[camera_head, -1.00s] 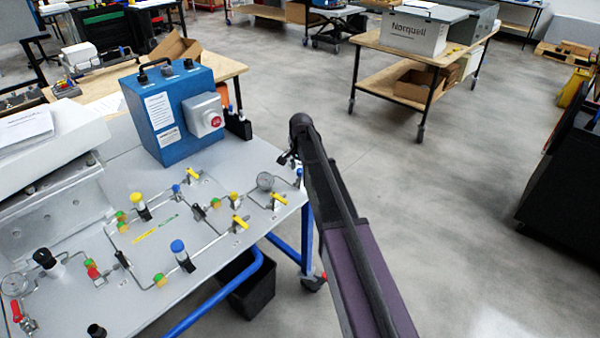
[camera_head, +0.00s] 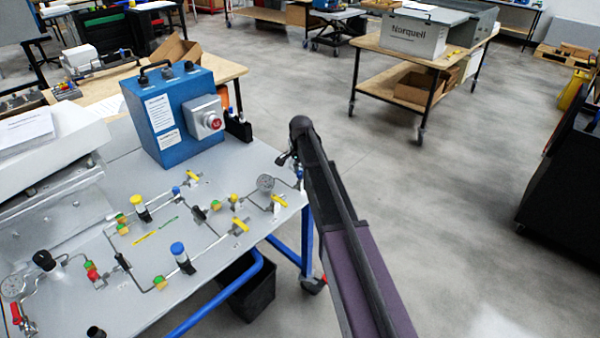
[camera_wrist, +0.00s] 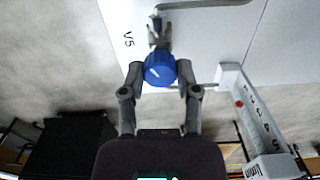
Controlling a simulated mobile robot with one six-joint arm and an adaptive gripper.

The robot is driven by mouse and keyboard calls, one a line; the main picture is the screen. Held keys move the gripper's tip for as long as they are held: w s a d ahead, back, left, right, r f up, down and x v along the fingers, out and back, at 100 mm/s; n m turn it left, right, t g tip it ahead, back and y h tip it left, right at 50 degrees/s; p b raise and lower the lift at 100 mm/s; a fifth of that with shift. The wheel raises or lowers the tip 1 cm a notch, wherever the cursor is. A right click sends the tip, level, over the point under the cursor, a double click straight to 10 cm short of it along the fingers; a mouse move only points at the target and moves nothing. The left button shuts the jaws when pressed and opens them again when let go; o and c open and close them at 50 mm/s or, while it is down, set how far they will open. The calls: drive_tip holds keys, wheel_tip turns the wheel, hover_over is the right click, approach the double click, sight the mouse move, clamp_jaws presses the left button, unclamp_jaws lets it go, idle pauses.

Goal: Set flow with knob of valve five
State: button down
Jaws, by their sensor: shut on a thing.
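In the wrist view a blue ribbed knob (camera_wrist: 160,69) with a white mark sits in front of the printed label "V5" (camera_wrist: 128,39). My gripper (camera_wrist: 160,74) has one finger on each side of this knob and is shut on it. The knob is on a metal valve body (camera_wrist: 158,38) joined to a bent tube.
A white scale with printed marks (camera_wrist: 247,108) stands beside the knob in the wrist view. The panel holds a round gauge (camera_head: 265,184), yellow handles (camera_head: 241,225), a blue-capped valve (camera_head: 178,248) and tubing. A blue box (camera_head: 175,115) stands behind.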

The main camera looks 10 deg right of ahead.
drive_tip(key=shift+s, duration=0.1)
drive_tip(key=shift+c, duration=1.7)
unclamp_jaws()
drive_tip(key=shift+r, duration=0.15)
